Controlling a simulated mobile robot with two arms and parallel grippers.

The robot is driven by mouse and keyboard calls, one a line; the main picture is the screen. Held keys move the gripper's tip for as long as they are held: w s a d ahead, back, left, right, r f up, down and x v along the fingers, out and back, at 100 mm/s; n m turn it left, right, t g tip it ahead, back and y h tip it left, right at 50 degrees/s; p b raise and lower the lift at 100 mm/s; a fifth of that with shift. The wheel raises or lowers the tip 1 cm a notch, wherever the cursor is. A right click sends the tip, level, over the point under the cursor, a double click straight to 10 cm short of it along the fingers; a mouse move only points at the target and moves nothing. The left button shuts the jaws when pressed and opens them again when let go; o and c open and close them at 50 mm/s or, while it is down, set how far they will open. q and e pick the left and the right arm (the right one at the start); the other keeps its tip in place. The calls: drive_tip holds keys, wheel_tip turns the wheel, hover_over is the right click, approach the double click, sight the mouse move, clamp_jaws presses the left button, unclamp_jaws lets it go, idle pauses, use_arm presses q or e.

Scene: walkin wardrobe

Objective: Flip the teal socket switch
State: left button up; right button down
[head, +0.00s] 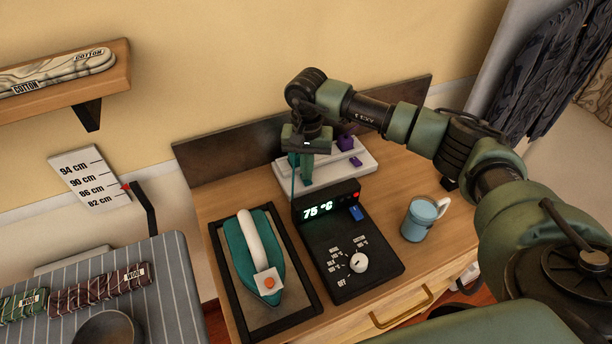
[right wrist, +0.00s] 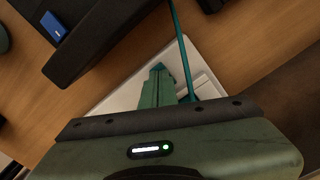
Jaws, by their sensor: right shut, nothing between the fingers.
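The white socket strip (head: 340,176) lies at the back of the wooden cabinet top. Its right part carries a purple plug (head: 346,142) and a small purple switch (head: 356,161). My right gripper (head: 307,180) points down over the left part of the strip, its fingers shut and empty. In the right wrist view, the closed green fingers (right wrist: 158,90) reach over the white strip (right wrist: 118,98). A teal cord (right wrist: 182,45) runs down beside them to the strip. The teal switch is not clearly visible; the fingers cover that part, and I cannot tell whether they touch it. My left gripper is out of view.
A black control box (head: 350,240) reading 75 °C stands in front of the strip, with a blue switch (head: 356,213) on it. A teal iron (head: 240,262) rests on its stand at left. A blue mug (head: 419,222) stands at right.

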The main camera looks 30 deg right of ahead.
drive_tip(key=shift+r+p, duration=1.1)
drive_tip(key=shift+r, duration=1.85)
